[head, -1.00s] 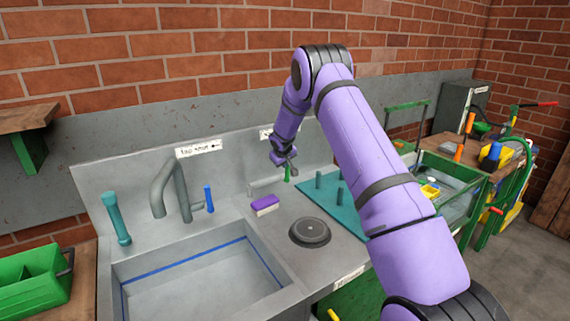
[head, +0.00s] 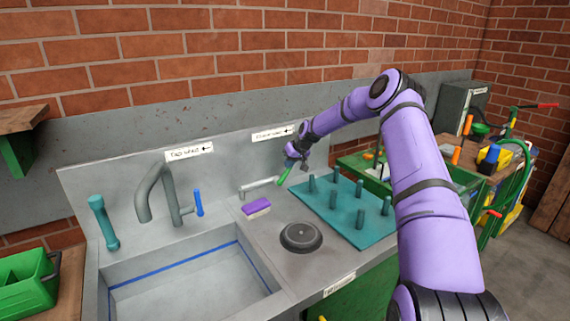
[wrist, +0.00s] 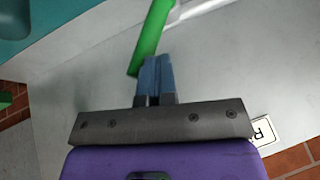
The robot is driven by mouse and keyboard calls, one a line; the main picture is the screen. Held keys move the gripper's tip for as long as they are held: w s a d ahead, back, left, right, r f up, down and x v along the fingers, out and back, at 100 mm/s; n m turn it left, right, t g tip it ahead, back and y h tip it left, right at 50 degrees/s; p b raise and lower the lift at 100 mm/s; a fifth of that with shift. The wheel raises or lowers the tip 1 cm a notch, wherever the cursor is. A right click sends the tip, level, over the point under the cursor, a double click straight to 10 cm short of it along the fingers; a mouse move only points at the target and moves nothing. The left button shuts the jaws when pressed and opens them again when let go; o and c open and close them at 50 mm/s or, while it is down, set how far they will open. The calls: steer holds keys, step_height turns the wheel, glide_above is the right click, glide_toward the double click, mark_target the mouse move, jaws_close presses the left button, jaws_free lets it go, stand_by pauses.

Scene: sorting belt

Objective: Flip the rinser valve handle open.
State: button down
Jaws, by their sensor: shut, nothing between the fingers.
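The rinser valve is a grey pipe (head: 258,186) at the back of the counter, with a green handle (head: 284,175) at its right end. In the head view the handle slants up to the right. My gripper (head: 292,163) is at the handle's upper end. In the wrist view the green handle (wrist: 152,38) runs at a slant past the tips of my gripper (wrist: 153,60). The blue-grey fingers are together with nothing between them. They overlap the handle's lower end in the picture; whether they touch it I cannot tell.
A teal peg board (head: 345,228) stands right of the valve. A purple-topped brush or sponge (head: 256,207) and a dark round disc (head: 301,237) lie on the counter. The sink (head: 190,285) with its tap (head: 172,195) is to the left. A label (head: 273,133) is on the backsplash.

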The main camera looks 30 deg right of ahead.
steer(key=d+f+y, duration=0.1)
steer(key=y, duration=0.1)
steer(key=d+f+m+y, duration=0.1)
steer(key=d+y, duration=0.1)
steer(key=d+f+y, duration=0.1)
steer(key=shift+d+f+m+t+y, duration=0.25)
steer(key=shift+f+m+t+y, duration=0.05)
steer(key=shift+f+m+y, duration=0.1)
steer(key=shift+d+f+m+y, duration=0.2)
steer(key=shift+d+f+y, duration=0.05)
steer(key=shift+f+y, duration=0.3)
steer(key=shift+d+f+m+y, duration=0.25)
steer(key=shift+f+y, duration=0.15)
steer(key=shift+y, duration=0.15)
steer(key=shift+d+f, duration=0.2)
steer(key=shift+f, duration=0.4)
